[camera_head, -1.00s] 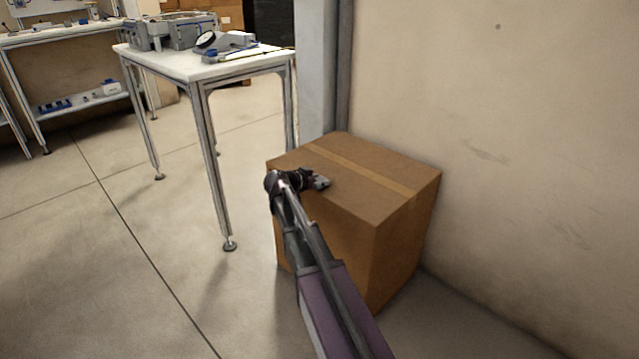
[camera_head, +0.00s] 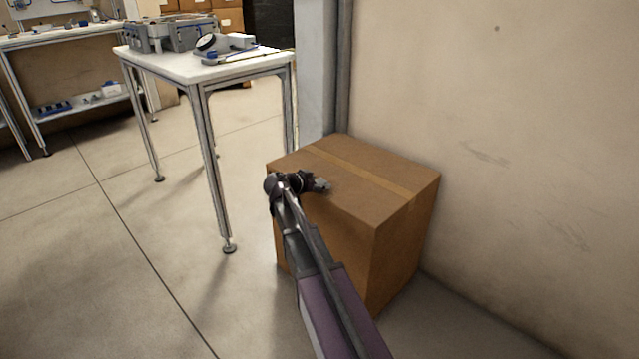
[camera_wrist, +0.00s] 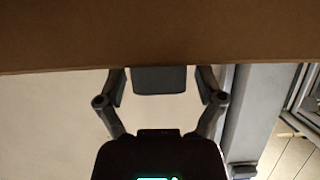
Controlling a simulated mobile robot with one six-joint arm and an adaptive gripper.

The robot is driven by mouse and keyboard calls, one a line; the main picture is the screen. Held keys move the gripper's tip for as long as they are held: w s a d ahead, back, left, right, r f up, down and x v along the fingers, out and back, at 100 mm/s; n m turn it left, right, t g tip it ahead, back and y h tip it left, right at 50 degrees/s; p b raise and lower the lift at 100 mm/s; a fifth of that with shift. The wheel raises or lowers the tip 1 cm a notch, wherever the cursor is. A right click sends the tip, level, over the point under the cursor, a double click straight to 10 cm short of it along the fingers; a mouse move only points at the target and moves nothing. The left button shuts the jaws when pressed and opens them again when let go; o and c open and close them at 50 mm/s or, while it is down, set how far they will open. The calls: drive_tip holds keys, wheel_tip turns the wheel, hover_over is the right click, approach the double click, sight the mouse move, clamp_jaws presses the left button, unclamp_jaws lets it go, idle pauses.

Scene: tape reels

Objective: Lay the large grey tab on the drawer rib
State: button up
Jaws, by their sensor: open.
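My gripper (camera_head: 321,185) is above the near left part of a cardboard box's top in the head view. In the wrist view its two fingers (camera_wrist: 160,82) stand wide apart and open. A dark grey block (camera_wrist: 159,80) shows between them, against the brown box edge; I cannot tell whether it is the large grey tab or part of my gripper. The fingertips end at that edge, and their contact with the box is unclear. I cannot make out the drawer rib in either view.
The cardboard box (camera_head: 385,190) stands against the pale wall (camera_head: 500,120). A white-topped table (camera_head: 190,65) to the left carries a grey box-like unit (camera_head: 170,32) and a tape-reel device (camera_head: 225,45). Another bench (camera_head: 60,38) is at the far left. Open floor lies between.

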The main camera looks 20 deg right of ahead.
drive_tip(key=shift+r, duration=0.2)
drive_tip(key=p+v, duration=0.4)
drive_tip(key=v, duration=0.8)
drive_tip(key=shift+p, duration=0.35)
drive_tip(key=shift+s+f, duration=0.1)
drive_tip(key=shift+f, duration=0.05)
drive_tip(key=s+a+f+n+g+y, duration=0.1)
drive_tip(key=s+a+f+n+y, duration=0.2)
drive_tip(key=s, duration=0.4)
drive_tip(key=s+a+f+n+g+y, duration=0.2)
drive_tip(key=s+a+f+n+y, duration=0.2)
drive_tip(key=s+a+n+y, duration=0.1)
drive_tip(key=s+a+f+n+g+y, duration=0.1)
drive_tip(key=s+a+f+n+y, duration=0.3)
drive_tip(key=s, duration=0.6)
drive_tip(key=shift+a+f+n+g+y, duration=0.2)
drive_tip(key=shift+a+n+g+y, duration=0.15)
drive_tip(key=shift+n, duration=0.65)
drive_tip(key=shift+o, duration=0.2)
drive_tip(key=shift+d, duration=0.1)
